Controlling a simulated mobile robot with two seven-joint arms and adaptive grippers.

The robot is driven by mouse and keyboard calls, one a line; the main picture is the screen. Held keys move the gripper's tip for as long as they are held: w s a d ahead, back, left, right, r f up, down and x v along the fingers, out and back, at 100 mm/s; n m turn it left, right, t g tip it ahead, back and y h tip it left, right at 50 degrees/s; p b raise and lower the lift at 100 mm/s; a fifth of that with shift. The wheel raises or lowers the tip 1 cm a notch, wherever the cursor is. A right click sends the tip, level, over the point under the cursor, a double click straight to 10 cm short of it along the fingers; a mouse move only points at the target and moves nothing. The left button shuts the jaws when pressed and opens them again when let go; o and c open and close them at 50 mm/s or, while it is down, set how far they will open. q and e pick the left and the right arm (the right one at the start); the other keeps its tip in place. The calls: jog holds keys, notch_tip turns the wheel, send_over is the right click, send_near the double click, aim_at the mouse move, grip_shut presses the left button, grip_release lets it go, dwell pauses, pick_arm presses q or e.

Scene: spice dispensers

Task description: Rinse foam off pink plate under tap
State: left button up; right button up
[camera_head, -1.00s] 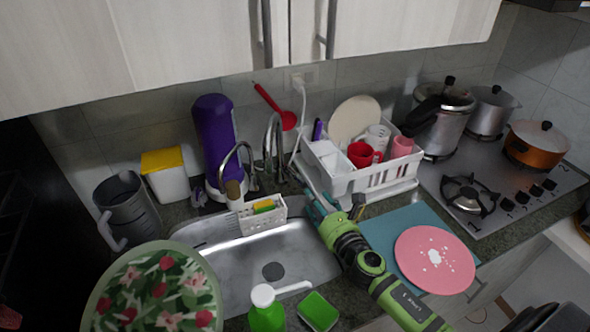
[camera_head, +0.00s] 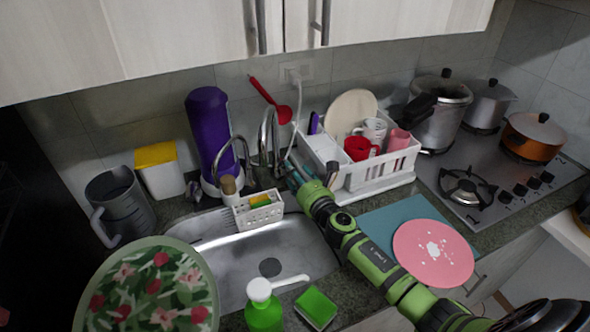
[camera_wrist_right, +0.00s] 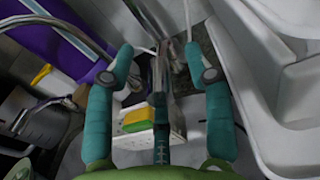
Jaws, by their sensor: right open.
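The pink plate (camera_head: 415,262) lies on the blue mat (camera_head: 385,222) right of the sink, with white foam spots (camera_head: 433,250) in its middle. A chrome tap (camera_head: 266,135) with a curved neck stands behind the sink basin (camera_head: 235,268). My right gripper (camera_head: 293,172) is open beside the tap's base. In the right wrist view my right gripper (camera_wrist_right: 160,62) has its two teal fingers on either side of chrome tap parts (camera_wrist_right: 160,85); I cannot tell whether they touch. My left gripper is not in view.
A white caddy (camera_head: 258,214) with a sponge sits at the sink's back edge. A white dish rack (camera_head: 372,182) stands right of my right gripper. A green soap bottle (camera_head: 264,312), green sponge (camera_head: 316,307) and floral plate (camera_head: 150,285) are in front.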

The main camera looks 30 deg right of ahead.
jog(key=c, duration=0.9)
jog(key=shift+o, duration=0.2)
jog(key=shift+r, duration=0.1)
jog(key=shift+w+r+p, duration=0.2)
jog(key=shift+r+p, duration=0.4)
jog(key=shift+r, duration=0.1)
jog(key=o, duration=1)
jog(key=shift+f, duration=0.1)
